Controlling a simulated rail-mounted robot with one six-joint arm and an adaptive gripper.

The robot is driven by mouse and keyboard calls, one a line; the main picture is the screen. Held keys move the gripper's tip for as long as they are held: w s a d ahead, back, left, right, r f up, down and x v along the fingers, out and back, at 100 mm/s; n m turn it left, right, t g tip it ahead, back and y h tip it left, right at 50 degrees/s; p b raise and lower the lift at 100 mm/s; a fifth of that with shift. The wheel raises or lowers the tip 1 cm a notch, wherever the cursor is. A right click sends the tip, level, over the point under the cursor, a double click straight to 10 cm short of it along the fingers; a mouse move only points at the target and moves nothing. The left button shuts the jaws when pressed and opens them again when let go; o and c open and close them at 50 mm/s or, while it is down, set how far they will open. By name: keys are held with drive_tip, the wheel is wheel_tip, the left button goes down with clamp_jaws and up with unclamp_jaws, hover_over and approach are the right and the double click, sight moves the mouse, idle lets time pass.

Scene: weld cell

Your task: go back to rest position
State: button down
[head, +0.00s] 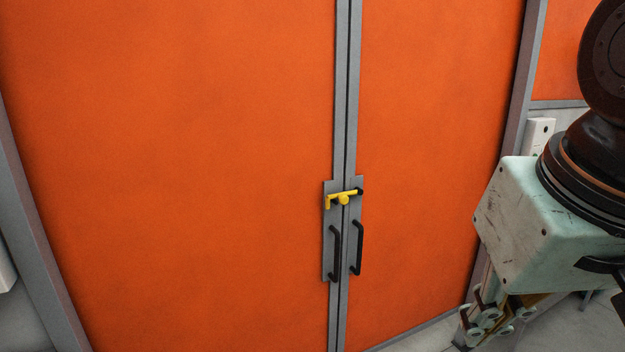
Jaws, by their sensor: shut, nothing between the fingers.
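My gripper (468,343) hangs at the lower right of the head view, below a pale green, scuffed housing on my arm. It points down and is shut with nothing in it. The fingertips are at the bottom of the frame and partly cut off. My gripper is to the right of the orange double doors (180,170) and apart from the door handles. The doors stand closed, with a yellow latch (344,199) lying across the seam above two black handles, the left handle (335,254) and the right handle (356,247).
Grey posts frame the doors on both sides, the right post (527,55) close to my arm. A white box (540,134) is fixed on the wall behind my arm. Pale floor (437,340) shows at the lower right. The space before the doors looks clear.

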drive_tip(key=s+f, duration=0.2)
drive_tip(key=s, duration=0.4)
drive_tip(key=shift+s+d+b, duration=0.15)
drive_tip(key=shift+d+b, duration=0.15)
drive_tip(key=shift+b, duration=0.1)
